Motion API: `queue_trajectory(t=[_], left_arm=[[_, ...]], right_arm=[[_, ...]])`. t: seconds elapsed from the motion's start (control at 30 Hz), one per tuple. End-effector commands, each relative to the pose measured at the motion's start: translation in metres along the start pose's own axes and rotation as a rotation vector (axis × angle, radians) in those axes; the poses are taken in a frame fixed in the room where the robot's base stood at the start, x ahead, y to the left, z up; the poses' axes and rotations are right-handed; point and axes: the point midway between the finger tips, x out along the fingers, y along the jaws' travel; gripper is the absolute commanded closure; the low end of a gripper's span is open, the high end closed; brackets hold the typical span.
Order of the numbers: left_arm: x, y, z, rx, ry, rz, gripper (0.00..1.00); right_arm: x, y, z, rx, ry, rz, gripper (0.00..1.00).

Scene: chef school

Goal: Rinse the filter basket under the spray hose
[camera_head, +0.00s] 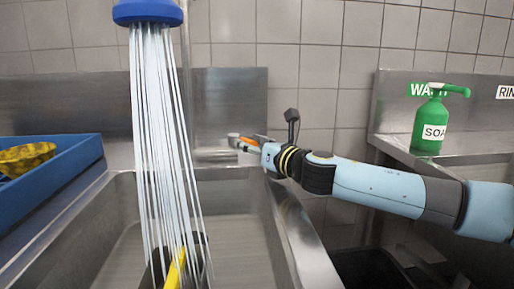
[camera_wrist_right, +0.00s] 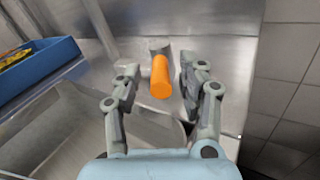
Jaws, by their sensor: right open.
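The spray hose head (camera_head: 150,12) is blue and hangs at the top left of the head view, with white streams of water falling from it into the sink. A yellow handle (camera_head: 176,268) on a dark object, perhaps the filter basket, shows at the bottom edge beneath the streams; its full shape is hidden. My right gripper (camera_head: 240,143) is at the sink's back edge, by an orange lever (camera_head: 250,140). In the right wrist view the orange lever (camera_wrist_right: 160,76) stands between the open fingers, with gaps at both sides.
The metal sink basin (camera_head: 235,225) lies below the spray. A blue tray (camera_head: 75,165) with a yellow item (camera_head: 25,157) is at left. A green soap bottle (camera_head: 428,125) stands on the metal counter at right, and a dark bin (camera_head: 370,268) is below it.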

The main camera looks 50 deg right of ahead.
Motion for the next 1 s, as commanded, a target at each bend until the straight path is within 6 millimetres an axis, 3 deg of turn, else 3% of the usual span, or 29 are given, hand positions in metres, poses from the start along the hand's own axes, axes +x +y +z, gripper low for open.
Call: queue_trajectory(t=[0.17, 0.4, 0.6, 0.8, 1.0], left_arm=[[0.0, 0.0, -0.001, 0.0, 0.001, 0.0, 1.0], [0.0, 0.0, -0.001, 0.0, 0.002, 0.0, 1.0], [0.0, 0.0, -0.001, 0.0, 0.002, 0.0, 1.0], [0.0, 0.0, -0.002, 0.0, 0.002, 0.0, 1.0], [0.0, 0.0, -0.002, 0.0, 0.002, 0.0, 1.0]], right_arm=[[-0.021, -0.001, -0.002, -0.007, 0.006, 0.001, 0.59], [-0.07, 0.0, -0.002, -0.009, 0.008, 0.003, 0.59], [-0.101, 0.0, -0.001, -0.008, 0.005, 0.001, 0.59], [-0.116, 0.0, -0.001, -0.002, 0.001, 0.001, 0.59], [-0.118, 0.0, 0.0, -0.001, 0.0, 0.001, 0.59]])
